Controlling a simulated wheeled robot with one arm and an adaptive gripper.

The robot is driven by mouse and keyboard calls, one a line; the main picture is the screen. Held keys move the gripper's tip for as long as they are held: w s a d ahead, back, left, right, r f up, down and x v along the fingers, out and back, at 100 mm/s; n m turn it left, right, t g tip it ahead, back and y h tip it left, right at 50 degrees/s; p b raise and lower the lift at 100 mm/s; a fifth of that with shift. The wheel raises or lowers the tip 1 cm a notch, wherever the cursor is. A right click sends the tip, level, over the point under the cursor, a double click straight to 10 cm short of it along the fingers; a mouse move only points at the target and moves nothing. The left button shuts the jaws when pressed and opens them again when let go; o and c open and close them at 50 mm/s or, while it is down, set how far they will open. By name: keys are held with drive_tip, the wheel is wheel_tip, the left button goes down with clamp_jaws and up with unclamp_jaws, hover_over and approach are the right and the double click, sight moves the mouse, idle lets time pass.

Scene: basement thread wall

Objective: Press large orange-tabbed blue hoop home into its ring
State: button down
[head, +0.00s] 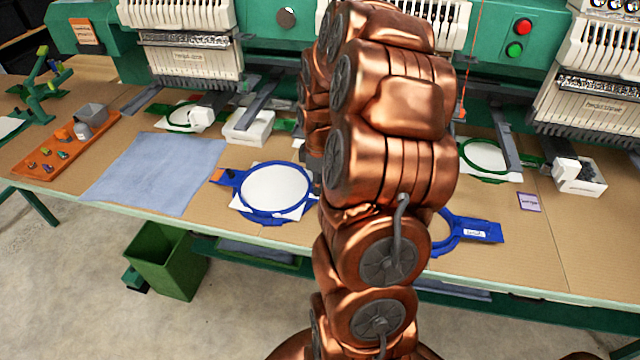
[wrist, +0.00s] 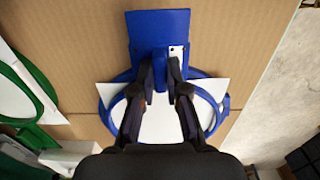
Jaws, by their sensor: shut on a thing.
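The large blue hoop (head: 273,217) with an orange tab (head: 217,175) lies on the table left of my arm, with white cloth (head: 275,187) inside it and cloth corners showing outside its rim. My gripper (wrist: 160,64) is shut on the hoop's blue block at its inner end. In the wrist view the blue plate (wrist: 158,27) extends beyond my fingertips and the cloth lies below the fingers. My arm hides most of the gripper in the head view. I cannot tell how deep the hoop sits in its ring.
A second blue hoop with a labelled tab (head: 475,232) is partly hidden right of my arm. Green embroidery machines stand behind. A green bin (head: 168,262) stands on the floor in front.

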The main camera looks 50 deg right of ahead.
drive_tip(key=c, duration=1.1)
unclamp_jaws()
wheel_tip(320, 180, up, 12)
drive_tip(key=shift+a, duration=0.1)
